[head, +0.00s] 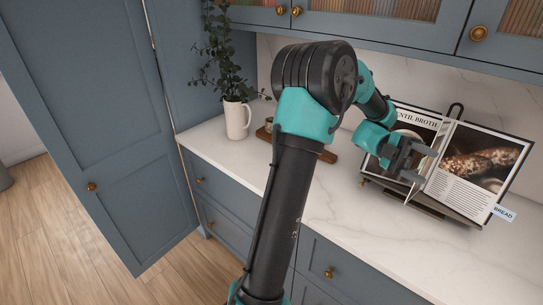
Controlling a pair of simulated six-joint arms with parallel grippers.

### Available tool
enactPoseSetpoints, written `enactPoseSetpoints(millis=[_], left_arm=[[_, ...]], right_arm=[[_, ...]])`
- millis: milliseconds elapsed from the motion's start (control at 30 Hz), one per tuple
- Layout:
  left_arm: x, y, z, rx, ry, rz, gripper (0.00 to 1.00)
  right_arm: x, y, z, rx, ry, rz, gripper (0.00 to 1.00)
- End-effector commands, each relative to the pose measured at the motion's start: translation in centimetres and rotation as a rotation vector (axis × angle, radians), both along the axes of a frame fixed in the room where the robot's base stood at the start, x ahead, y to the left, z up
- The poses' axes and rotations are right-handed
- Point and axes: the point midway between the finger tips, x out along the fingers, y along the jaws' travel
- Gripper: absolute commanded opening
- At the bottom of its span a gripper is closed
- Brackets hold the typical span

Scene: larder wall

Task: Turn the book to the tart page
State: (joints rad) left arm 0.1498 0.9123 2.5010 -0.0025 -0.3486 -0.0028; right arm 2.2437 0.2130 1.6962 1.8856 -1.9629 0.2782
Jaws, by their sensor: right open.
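The book (475,172) stands open on a dark stand (432,206) on the counter at the right of the head view. Its left page (418,118) has a heading of which "NTIL BROTH" shows, and my arm hides much of that page. The right page has a photo of bread-like loaves above text, and a pale tab (503,212) reading "BREAD" sticks out at its lower right. A thin pale strip near the spine looks like a page edge. My right gripper (424,163) is open in front of the spine; I cannot tell whether it touches a page. No tart page shows.
A white jug with a leafy plant (237,118) stands at the back left of the counter (340,225). A wooden board (327,155) lies partly behind my arm. Blue cabinets hang above the book. The counter front is clear.

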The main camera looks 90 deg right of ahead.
Motion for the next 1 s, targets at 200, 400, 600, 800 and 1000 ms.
enactPoseSetpoints(millis=[200, 400, 600, 800, 1000], left_arm=[[0.0, 0.0, 0.0, 0.0, 0.0, 0.0, 0.31], [0.0, 0.0, 0.0, 0.0, 0.0, 0.0, 0.31], [0.0, 0.0, 0.0, 0.0, 0.0, 0.0, 0.31], [0.0, 0.0, 0.0, 0.0, 0.0, 0.0, 0.31], [0.0, 0.0, 0.0, 0.0, 0.0, 0.0, 0.31]], right_arm=[[2.4, 3.4, 0.4, 0.0, -0.002, 0.003, 0.57], [4.1, 5.8, 0.6, 0.0, -0.002, 0.006, 0.57], [4.7, 6.7, 0.6, 0.0, -0.003, 0.008, 0.57], [4.7, 6.7, 0.6, 0.0, -0.003, 0.008, 0.57], [4.8, 6.5, 0.8, -0.004, -0.004, 0.014, 0.41]])
